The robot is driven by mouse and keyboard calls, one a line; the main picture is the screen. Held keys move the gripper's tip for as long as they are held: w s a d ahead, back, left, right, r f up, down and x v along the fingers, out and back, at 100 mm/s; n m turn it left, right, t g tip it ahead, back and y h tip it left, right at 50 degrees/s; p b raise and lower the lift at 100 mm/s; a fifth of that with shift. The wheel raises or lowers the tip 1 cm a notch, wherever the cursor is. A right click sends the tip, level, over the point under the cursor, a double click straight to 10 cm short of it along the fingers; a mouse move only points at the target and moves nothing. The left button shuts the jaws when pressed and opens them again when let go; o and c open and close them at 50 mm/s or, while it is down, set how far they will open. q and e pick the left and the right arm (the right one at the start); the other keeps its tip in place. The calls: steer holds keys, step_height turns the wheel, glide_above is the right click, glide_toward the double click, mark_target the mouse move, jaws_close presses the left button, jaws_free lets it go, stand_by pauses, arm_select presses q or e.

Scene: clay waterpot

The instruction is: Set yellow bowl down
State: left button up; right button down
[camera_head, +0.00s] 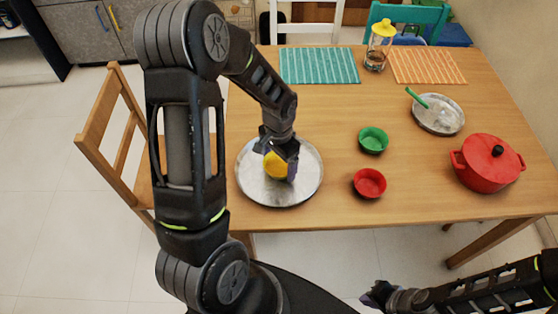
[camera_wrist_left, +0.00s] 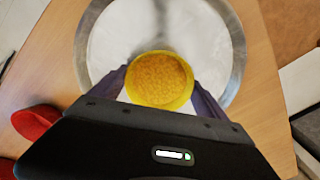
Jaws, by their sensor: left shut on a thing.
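The yellow bowl (camera_head: 274,164) is in my left gripper (camera_head: 279,163), over the round metal tray (camera_head: 260,192) at the table's near left. In the left wrist view the bowl (camera_wrist_left: 160,80) sits between the two fingers of the left gripper (camera_wrist_left: 158,84), its textured yellow inside facing the camera. The tray (camera_wrist_left: 112,30) lies behind it. I cannot tell whether the bowl touches the tray. My right gripper (camera_head: 378,294) is low at the bottom right, off the table; whether its fingers are open is unclear.
A green bowl (camera_head: 373,140) and a red bowl (camera_head: 370,183) stand right of the tray. Further right are a red lidded pot (camera_head: 487,163) and a metal plate (camera_head: 438,116) with a green-handled utensil. A yellow-topped jar (camera_head: 381,47) stands between two placemats. A wooden chair (camera_head: 115,130) is at left.

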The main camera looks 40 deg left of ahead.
mark_target(279, 169)
arm_select(q)
steer(key=shift+f, duration=0.1)
steer(key=o, duration=1.2)
steer(key=shift+o, duration=0.2)
step_height(279, 169, up, 12)
steer(key=shift+r+b, duration=0.2)
steer(key=shift+b, duration=0.2)
